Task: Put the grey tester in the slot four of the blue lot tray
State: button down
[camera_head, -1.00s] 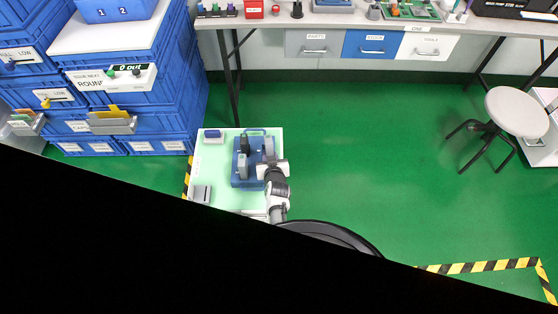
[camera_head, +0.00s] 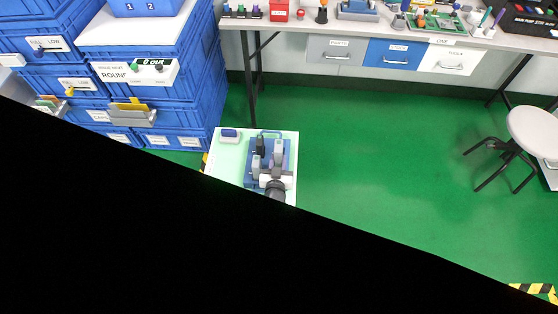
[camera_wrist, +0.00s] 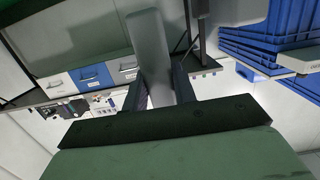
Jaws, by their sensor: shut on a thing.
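The grey tester (camera_wrist: 149,45) is a plain grey slab between the two dark fingers of my gripper (camera_wrist: 160,88) in the wrist view. My gripper is shut on it. In the head view my gripper (camera_head: 274,176) is over the front part of the blue lot tray (camera_head: 250,182). A grey upright piece (camera_head: 278,152) just beyond it looks like the held tester. A dark tester (camera_head: 260,146) and another grey piece (camera_head: 256,164) stand at the tray's left side. I cannot read slot numbers, or tell whether the held tester touches the tray.
The tray lies on a pale green table top (camera_head: 225,165). A small blue and white item (camera_head: 229,135) sits at its back left corner. Blue crates (camera_head: 185,90) are stacked at left, a bench (camera_head: 350,27) runs behind, and a stool (camera_head: 525,135) stands right. Black covers the lower head view.

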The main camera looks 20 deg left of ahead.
dwell(0.3)
notch_tip(320, 180, down, 6)
jog(key=b, duration=0.5)
jog(key=shift+r, duration=0.1)
jog(key=shift+f+b, duration=1.65)
jog(key=shift+f, duration=0.25)
dwell(1.3)
jog(key=shift+s+f+b, duration=0.1)
jog(key=shift+f+b, duration=0.15)
jog(key=shift+b, duration=0.1)
jog(key=shift+s+d+f+b, duration=0.1)
jog(key=shift+f+b, duration=0.35)
jog(key=shift+b, duration=0.1)
jog(key=shift+r+p, duration=0.5)
jog(key=shift+p, duration=0.5)
jog(key=shift+w+r, duration=0.2)
jog(key=shift+r, duration=0.15)
dwell(0.4)
dwell(1.0)
